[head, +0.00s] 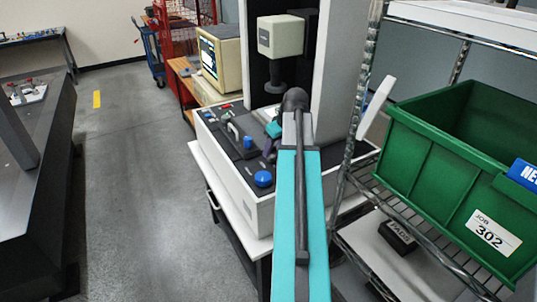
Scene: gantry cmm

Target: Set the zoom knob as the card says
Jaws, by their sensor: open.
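A measuring machine stands in the middle, with a sloped dark control panel (222,130) in a pale housing. I cannot read which one is the zoom knob. My teal arm reaches up from the bottom to the machine. My gripper (268,150) is at the panel's right part, above the large blue knob in the picture and apart from it. It is open, small and partly hidden by my arm. I cannot make out a setting card.
A wire shelf at the right holds a green bin (440,165) labelled JOB 302, with a dark block (397,237) below. The machine's column (335,75) and optical head (281,36) rise behind my gripper. A monitor (220,58) stands behind. Floor at the left is clear.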

